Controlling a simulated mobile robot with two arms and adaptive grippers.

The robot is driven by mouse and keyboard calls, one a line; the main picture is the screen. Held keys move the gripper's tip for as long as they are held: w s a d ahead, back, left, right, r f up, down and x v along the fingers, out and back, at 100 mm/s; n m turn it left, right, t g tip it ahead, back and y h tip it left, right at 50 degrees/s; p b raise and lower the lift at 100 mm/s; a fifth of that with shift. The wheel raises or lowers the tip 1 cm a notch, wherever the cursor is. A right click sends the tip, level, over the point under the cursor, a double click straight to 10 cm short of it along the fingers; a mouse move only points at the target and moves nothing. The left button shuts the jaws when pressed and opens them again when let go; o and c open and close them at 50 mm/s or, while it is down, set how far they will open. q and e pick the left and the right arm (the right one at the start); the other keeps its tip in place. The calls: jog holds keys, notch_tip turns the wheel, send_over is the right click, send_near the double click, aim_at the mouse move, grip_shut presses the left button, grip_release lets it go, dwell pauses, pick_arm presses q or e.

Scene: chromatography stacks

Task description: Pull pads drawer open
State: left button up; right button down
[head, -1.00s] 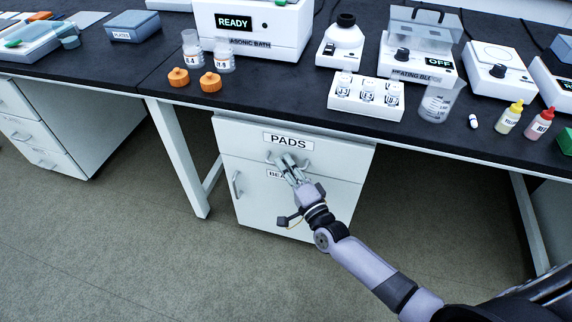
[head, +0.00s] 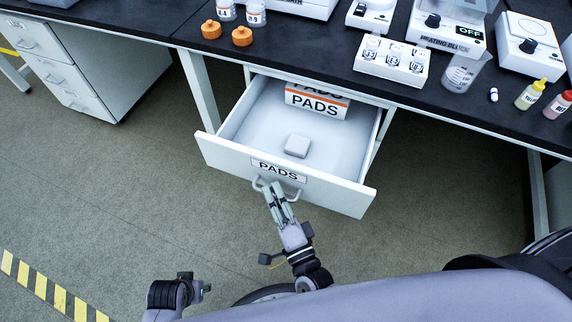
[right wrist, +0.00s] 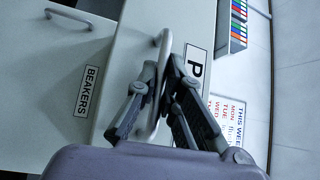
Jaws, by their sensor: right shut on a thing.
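The pads drawer (head: 225,155) is pulled well out from the cabinet under the bench. Its front carries a PADS label (head: 278,171) and a bar handle (head: 294,193). My right gripper (head: 274,190) is shut on that handle, its fingers around the bar. In the right wrist view the fingers (right wrist: 160,88) close about the handle (right wrist: 163,50), beside the partly hidden label (right wrist: 195,66). My left gripper is not identifiable in either view.
Inside the drawer stand PADS boxes (head: 318,104) at the back and a small white block (head: 297,146). The bench (head: 330,78) above holds bottles, a white vial rack (head: 391,62) and instruments. A lower BEAKERS front (right wrist: 88,91) shows in the wrist view. Floor in front is clear.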

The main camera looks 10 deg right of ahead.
pick_arm(q)
jog(key=shift+s+f, duration=0.1)
jog(key=shift+f, duration=0.25)
pick_arm(e)
jog(key=s+a, duration=0.5)
jog(key=s, duration=0.3)
jog(key=shift+s+a, duration=0.3)
jog(key=shift+a, duration=0.05)
jog(key=shift+f, duration=0.1)
jog(key=c, duration=1.7)
grip_release()
jog(key=r+v, duration=0.1)
jog(key=v, duration=0.6)
jog(key=shift+s+f, duration=0.2)
jog(key=shift+f, duration=0.25)
